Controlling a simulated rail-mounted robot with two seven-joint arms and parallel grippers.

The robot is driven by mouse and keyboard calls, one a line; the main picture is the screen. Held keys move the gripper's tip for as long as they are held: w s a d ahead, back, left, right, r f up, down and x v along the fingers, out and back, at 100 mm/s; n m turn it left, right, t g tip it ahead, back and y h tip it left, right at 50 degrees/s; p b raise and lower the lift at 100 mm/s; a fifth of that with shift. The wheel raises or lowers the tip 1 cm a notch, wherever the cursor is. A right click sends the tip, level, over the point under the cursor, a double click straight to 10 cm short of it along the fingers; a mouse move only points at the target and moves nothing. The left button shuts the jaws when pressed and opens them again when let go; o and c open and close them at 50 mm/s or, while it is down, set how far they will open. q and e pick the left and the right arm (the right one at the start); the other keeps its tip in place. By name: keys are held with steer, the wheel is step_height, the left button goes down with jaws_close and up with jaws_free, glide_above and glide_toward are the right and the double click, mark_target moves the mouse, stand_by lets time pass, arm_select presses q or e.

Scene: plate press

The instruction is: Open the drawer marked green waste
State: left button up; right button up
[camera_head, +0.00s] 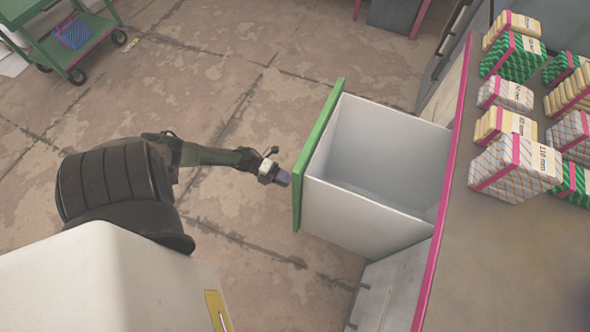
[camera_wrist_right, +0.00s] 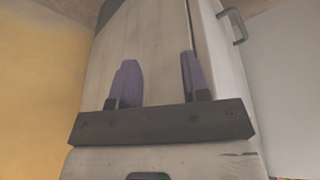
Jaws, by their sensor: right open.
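A drawer with a green front (camera_head: 318,155) stands pulled far out of the counter, and its pale grey inside (camera_head: 385,150) looks empty. No marking on its front can be read from this angle. My left gripper (camera_head: 283,178) is at the outer side of the green front, close to it; I cannot tell whether it touches, and its fingers are too small to judge. In the right wrist view, my right gripper (camera_wrist_right: 160,82) has its two purple fingers apart with nothing between them, in front of a pale wooden surface.
The counter (camera_head: 500,240) with a pink edge carries several wrapped packages (camera_head: 515,165) at its right. A closed pale front (camera_head: 375,295) lies below and nearer than the open drawer. A green cart (camera_head: 75,40) stands far left.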

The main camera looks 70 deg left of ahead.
arm_select(q)
steer(key=p+v, duration=0.1)
steer(key=v, duration=0.7)
steer(key=shift+s+a, duration=0.2)
steer(key=shift+a, duration=0.05)
stand_by(0.4)
